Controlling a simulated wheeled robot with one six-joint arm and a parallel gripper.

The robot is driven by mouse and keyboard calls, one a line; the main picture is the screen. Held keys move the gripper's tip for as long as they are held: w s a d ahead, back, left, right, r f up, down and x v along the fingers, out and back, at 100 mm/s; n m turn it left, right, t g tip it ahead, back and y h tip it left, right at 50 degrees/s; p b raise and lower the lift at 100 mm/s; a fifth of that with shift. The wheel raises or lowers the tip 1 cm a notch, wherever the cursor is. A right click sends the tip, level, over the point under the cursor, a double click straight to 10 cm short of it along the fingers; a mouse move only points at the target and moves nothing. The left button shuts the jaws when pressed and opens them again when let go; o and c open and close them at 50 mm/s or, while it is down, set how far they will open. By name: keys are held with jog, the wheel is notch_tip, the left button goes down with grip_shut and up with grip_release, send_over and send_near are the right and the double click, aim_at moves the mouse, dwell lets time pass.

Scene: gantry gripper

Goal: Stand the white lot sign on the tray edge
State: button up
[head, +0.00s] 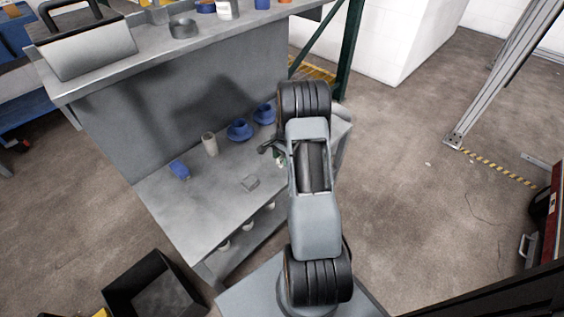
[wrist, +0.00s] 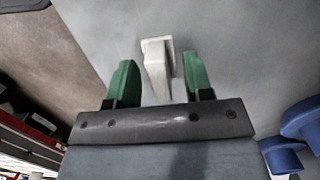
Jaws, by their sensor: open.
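A small white piece, likely the lot sign (wrist: 157,70), lies between my green fingertips in the wrist view. A pale bit in the head view (head: 281,161), just below the fingers, may be the same piece. My gripper (wrist: 155,82) is open, with one finger on each side of the piece. A gap shows on the left, and the right finger is closer. In the head view my gripper (head: 271,149) is over the right part of the grey bench, partly hidden by my arm.
A raised shelf (head: 160,55) runs behind. A black bin (head: 155,287) stands on the floor. The bench's front middle is clear.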

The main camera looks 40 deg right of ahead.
jog(key=shift+c, duration=0.5)
grip_shut()
jog(key=shift+r, duration=0.1)
